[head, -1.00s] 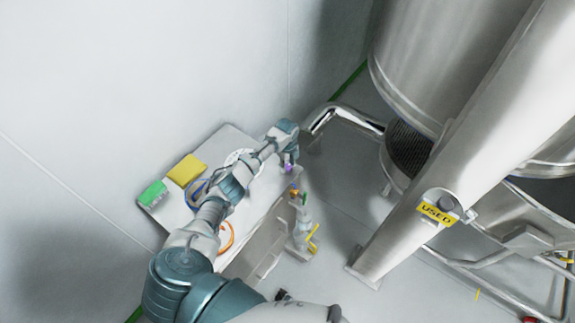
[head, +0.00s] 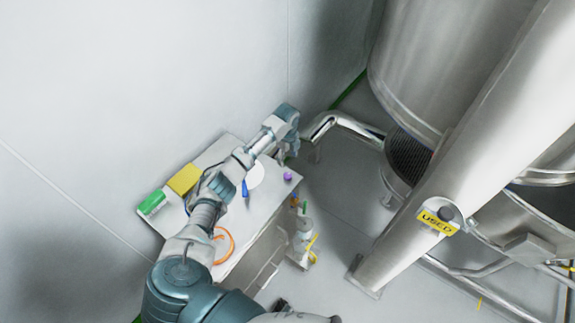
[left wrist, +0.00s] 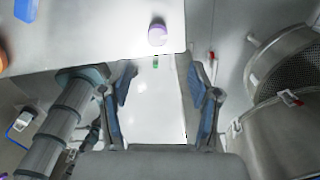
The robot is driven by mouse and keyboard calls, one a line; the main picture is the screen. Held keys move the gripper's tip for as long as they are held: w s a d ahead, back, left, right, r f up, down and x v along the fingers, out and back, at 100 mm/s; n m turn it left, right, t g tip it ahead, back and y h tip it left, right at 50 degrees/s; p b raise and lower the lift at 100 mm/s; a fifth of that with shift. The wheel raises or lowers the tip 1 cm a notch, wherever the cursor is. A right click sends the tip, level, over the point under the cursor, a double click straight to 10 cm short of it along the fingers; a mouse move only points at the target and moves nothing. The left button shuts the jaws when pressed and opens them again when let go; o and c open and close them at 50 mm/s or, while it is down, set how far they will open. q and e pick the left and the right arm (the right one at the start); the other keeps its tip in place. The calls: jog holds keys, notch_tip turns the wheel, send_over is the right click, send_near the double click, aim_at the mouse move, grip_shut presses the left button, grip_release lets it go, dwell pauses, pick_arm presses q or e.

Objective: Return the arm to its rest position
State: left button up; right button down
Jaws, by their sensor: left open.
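My left arm reaches in from the lower left over a white table (head: 262,203). My left gripper (head: 284,152) is near the table's far right corner, raised above it; its fingers are small in the head view. In the left wrist view the gripper (left wrist: 163,97) shows its two blue-padded fingers spread apart with nothing between them. A small purple-topped item (head: 288,176) stands on the table near its right edge, apart from the gripper. It also shows beyond the fingertips in the left wrist view (left wrist: 157,35). My right gripper is out of view.
A yellow block (head: 184,179), a green-and-white box (head: 151,202) and an orange ring (head: 226,243) are on the table. Bottles (head: 302,236) stand beside its right side. A steel pipe (head: 338,120) and large vessels stand at right. A wall is behind.

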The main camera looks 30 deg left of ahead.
pick_arm(q)
jog(key=shift+r, duration=0.6)
jog(key=shift+f, duration=0.1)
